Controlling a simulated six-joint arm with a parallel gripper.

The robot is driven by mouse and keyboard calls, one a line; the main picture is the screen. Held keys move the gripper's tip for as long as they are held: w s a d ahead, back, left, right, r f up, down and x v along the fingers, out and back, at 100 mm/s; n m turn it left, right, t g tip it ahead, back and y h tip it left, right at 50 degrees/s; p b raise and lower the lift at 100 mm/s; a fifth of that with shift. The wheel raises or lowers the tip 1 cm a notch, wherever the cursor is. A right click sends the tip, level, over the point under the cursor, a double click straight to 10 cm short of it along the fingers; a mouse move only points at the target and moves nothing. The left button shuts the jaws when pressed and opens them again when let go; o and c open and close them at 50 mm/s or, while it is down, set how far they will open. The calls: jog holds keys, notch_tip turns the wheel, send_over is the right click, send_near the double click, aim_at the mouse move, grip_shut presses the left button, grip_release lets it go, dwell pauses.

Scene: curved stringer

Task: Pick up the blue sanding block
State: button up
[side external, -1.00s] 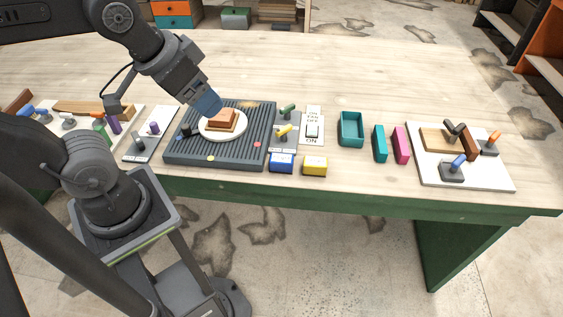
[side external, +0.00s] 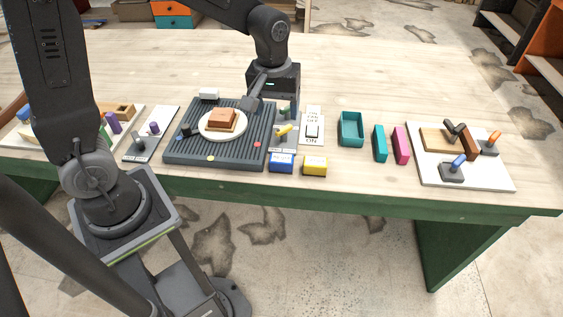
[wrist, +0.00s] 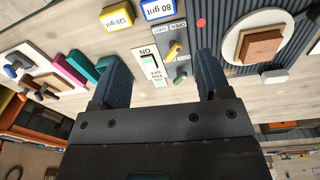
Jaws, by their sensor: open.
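In the wrist view the blue block (wrist: 162,9) is at the top edge, partly cut off, with an "80 grit" label. My gripper (side external: 288,106) points down above the back of the lever and switch panels, behind the blue block and apart from it. In the wrist view my gripper (wrist: 160,72) has its two fingers wide apart, with nothing held between them.
A yellow "120 grit" block (side external: 315,167) sits close right of the blue one. Between them and my gripper are a lever panel (side external: 283,144) and a switch panel (side external: 312,128). A plate (side external: 240,133) with brown blocks rests on the tray (side external: 190,153). Teal and pink pieces stand to the right.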

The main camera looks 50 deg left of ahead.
aim_at(282, 157)
jog(key=shift+n+g, duration=0.4)
jog(key=shift+n, duration=0.2)
jog(key=f, duration=0.5)
jog(key=w+f, duration=0.1)
jog(key=f, duration=1)
jog(key=shift+w+f, duration=0.2)
jog(key=shift+f, duration=0.2)
jog(key=shift+c, duration=0.5)
jog(key=c, duration=0.5)
